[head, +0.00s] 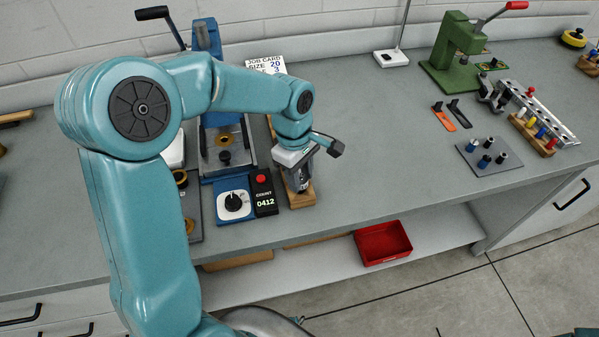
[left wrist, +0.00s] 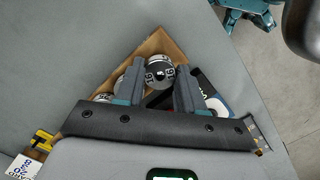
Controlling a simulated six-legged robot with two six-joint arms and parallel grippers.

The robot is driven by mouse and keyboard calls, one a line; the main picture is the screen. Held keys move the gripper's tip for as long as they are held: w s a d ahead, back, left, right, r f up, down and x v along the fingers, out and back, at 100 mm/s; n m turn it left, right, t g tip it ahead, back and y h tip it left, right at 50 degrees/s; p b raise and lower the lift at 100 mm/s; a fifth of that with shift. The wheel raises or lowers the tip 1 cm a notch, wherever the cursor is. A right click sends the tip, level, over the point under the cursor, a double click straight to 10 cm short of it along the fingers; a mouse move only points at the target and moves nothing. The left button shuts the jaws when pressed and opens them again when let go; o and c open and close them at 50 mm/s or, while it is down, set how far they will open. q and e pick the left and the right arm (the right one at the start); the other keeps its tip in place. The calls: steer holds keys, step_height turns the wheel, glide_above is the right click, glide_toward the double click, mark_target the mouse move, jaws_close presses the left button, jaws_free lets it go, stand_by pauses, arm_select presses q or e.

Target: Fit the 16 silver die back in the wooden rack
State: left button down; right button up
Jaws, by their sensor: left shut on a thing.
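My left gripper (head: 299,186) points down over the near end of the wooden rack (head: 303,201), beside the counter box. In the left wrist view the wooden rack (left wrist: 153,45) runs beneath the fingers. A round silver die (left wrist: 160,70) with dark markings that look like 16 sits between the fingertips of the left gripper (left wrist: 158,82), which is shut on it. The die is at the rack's end; whether it is seated or just above is hidden. Another silver die (left wrist: 131,80) is beside it in the rack, partly covered by a finger. My right gripper is out of view.
A black counter box (head: 264,193) and a blue dial box (head: 234,199) stand close left of the rack. A blue press (head: 222,140) and a job card (head: 265,64) are behind. A red bin (head: 383,244) sits below.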

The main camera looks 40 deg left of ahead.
arm_select(q)
steer(key=shift+a, duration=0.1)
stand_by(0.3)
steer(key=shift+f+b, duration=1.15)
steer(key=shift+f, duration=0.25)
steer(key=c, duration=0.6)
jaws_free()
steer(key=shift+r, duration=0.1)
steer(key=shift+r, duration=0.1)
step_height(320, 180, up, 16)
steer(key=a+p, duration=0.1)
steer(key=shift+a, duration=0.35)
